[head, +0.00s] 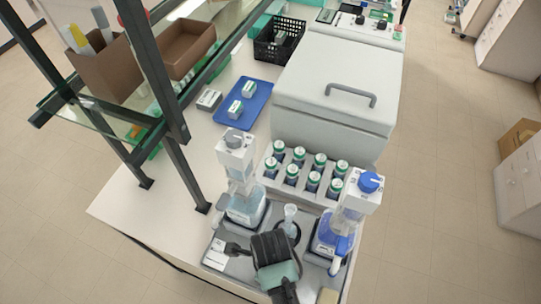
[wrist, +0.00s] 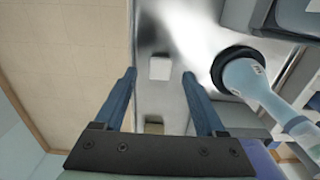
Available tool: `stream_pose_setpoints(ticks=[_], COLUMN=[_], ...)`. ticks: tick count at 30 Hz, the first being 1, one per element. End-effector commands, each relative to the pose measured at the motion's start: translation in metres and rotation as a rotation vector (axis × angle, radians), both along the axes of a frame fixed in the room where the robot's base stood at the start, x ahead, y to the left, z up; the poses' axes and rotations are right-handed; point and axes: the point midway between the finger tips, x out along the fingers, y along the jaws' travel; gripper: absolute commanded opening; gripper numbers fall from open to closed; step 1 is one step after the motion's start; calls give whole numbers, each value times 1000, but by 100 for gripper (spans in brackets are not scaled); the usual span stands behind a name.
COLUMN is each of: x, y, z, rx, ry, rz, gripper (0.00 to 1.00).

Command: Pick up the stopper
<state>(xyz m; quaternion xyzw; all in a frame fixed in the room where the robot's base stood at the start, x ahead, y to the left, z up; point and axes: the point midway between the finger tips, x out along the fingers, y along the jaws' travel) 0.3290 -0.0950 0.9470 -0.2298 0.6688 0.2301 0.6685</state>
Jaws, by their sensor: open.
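My gripper (wrist: 160,73) is open over the grey metal tray (wrist: 150,20), with its two blue fingers apart and nothing held between them. In the head view, my gripper (head: 236,249) is low at the tray's left part, with its dark body in front. A small white piece (wrist: 160,67) shows on the tray between the fingers in the wrist view. I cannot tell whether it is the stopper, and no stopper is clear elsewhere. A pale clear vessel (head: 290,214) stands in a black ring behind my gripper; it also shows right of the fingers in the wrist view (wrist: 252,84).
A clear-bodied dispenser bottle (head: 243,207) and a blue-topped one (head: 333,232) stand close on either side. Behind them is a rack of green-capped bottles (head: 266,182). A tan block (head: 327,296) lies at the front right. Shelf posts (head: 187,170) stand at left.

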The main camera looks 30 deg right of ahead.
Motion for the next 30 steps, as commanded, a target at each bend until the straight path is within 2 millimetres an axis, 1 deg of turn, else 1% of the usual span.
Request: stream_pose_setpoints(ticks=[3, 6, 13, 14, 15, 17, 18, 20, 21, 25, 26, 30], x=[0, 0, 0, 0, 0, 0, 0, 0, 0, 0, 0, 0], y=[1, 0, 0, 0, 0, 0, 0, 0, 0, 0, 0, 0], z=[-14, -20, -21, -21, -21, -21, -21, -21, -21, -20, -20, -20], rx=[0, 0, 0, 0, 0, 0, 0, 0, 0, 0, 0, 0], ry=[1, 0, -1, -1, -1, -1, -1, -1, -1, -1, -1, -1], rz=[1, 1, 1, 1, 1, 1, 1, 1, 1, 1, 1, 1], gripper=[72, 72, 72, 69, 62, 51, 44, 33, 26, 2, 0, 0])
